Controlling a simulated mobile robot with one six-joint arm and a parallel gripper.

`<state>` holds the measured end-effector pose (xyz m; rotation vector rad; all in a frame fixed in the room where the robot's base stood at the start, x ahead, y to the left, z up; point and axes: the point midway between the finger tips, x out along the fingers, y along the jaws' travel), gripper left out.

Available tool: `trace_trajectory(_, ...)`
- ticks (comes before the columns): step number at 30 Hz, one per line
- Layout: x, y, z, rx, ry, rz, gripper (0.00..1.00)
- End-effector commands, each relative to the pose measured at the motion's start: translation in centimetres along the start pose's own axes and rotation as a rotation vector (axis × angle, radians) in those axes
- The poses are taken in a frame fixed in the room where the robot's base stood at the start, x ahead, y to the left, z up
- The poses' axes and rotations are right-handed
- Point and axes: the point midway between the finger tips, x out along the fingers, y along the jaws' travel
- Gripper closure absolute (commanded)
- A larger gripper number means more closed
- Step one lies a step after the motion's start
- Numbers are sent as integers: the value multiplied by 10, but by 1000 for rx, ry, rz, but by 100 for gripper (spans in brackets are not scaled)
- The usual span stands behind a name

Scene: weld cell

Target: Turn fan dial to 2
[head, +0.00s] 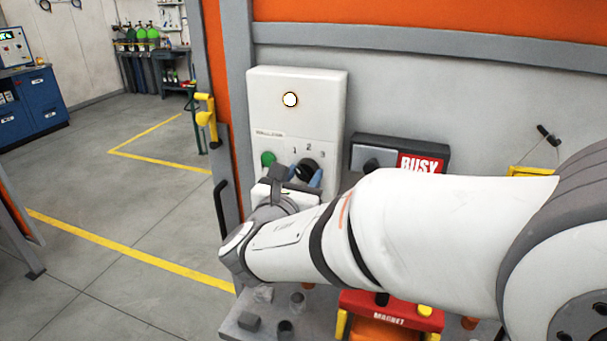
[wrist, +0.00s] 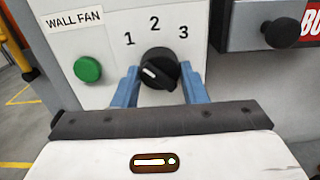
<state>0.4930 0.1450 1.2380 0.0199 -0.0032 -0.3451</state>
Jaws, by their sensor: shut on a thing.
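The wall fan panel (head: 297,115) is a white box on the wall with a black fan dial (wrist: 160,66) under the numbers 1, 2 and 3. The dial's white mark points to the upper left, on the side of the 1. My gripper (wrist: 160,78) has its two blue fingers on either side of the dial and is shut on it. In the head view the dial (head: 307,167) is partly hidden by my gripper (head: 304,177). A green button (wrist: 88,69) sits left of the dial, under the WALL FAN label (wrist: 74,18).
A dark box with a BUSY sign (head: 421,164) and a black knob (wrist: 283,33) is close on the right. A red MAGNET unit (head: 390,314) stands below my arm. A yellow handle (head: 206,115) is on the orange frame at left. Open floor lies further left.

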Motion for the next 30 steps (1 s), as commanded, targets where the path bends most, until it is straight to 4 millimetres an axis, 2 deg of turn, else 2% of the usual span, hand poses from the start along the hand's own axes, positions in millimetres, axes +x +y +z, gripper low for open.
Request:
trace_trajectory(13,0,0,-8,287,-3,1,84)
trace_trajectory(21,0,0,-7,511,-3,1,84)
trace_trajectory(30,1,0,-4,687,-2,-1,84)
